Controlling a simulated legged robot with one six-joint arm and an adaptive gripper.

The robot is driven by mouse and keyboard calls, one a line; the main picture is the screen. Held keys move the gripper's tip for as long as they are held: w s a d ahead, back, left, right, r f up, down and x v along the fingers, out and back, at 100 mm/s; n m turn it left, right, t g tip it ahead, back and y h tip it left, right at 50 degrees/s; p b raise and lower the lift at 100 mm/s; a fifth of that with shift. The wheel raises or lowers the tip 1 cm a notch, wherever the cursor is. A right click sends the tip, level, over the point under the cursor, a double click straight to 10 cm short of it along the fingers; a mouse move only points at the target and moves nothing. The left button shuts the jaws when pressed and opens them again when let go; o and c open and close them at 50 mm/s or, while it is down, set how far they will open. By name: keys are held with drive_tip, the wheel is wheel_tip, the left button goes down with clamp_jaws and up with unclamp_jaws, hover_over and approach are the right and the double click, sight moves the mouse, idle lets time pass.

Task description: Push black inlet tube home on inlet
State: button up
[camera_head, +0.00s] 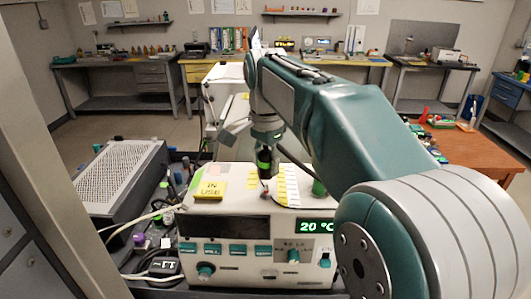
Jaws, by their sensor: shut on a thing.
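The white instrument (250,226) stands in front of me, with a green "20 °C" readout and a row of teal buttons. My gripper (264,172) points down over its top, near the middle. It is shut on what looks like the end of the black inlet tube (292,160), a dark line curving off to the right behind my arm. The inlet is hidden or too small to make out under the gripper. I cannot tell whether the tube end touches it.
A yellow "IN USE" note (211,189) lies on the instrument's top left. A grey perforated box (122,177) stands at the left, with cables and small bottles between. A brown table (470,150) is at the right. Workbenches line the back wall.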

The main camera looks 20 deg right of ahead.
sight(267, 178)
drive_tip(key=shift+f, duration=0.45)
drive_tip(key=shift+s+f, duration=0.1)
drive_tip(key=shift+f, duration=1.6)
idle(1.2)
drive_tip(key=o, duration=1.2)
drive_tip(key=shift+r, duration=0.1)
wheel_tip(267, 178, up, 12)
drive_tip(key=shift+f, duration=0.15)
